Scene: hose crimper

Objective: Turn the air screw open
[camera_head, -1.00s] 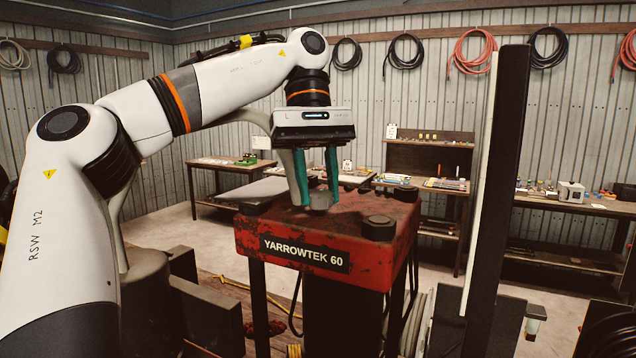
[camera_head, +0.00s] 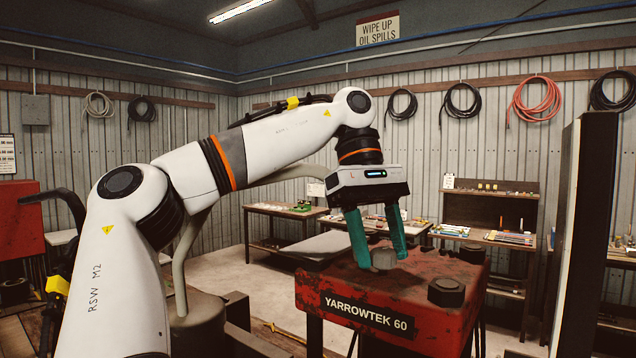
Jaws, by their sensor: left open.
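The red crimper (camera_head: 440,320), labelled YARROWTEK 60, stands right of centre with a worn top. A small grey knob (camera_head: 384,260) on its top looks like the air screw; its marks are too small to read. My left gripper (camera_head: 381,252) comes down from above with its two teal fingers apart. One fingertip shows on each side of the grey knob, and I cannot tell whether either touches it. My right gripper is out of view.
Two dark round bolt heads (camera_head: 446,292) and (camera_head: 472,253) stand on the crimper's right side. A tall dark panel (camera_head: 585,230) rises at the right. Benches with small parts (camera_head: 485,236) line the back wall, with open floor before them.

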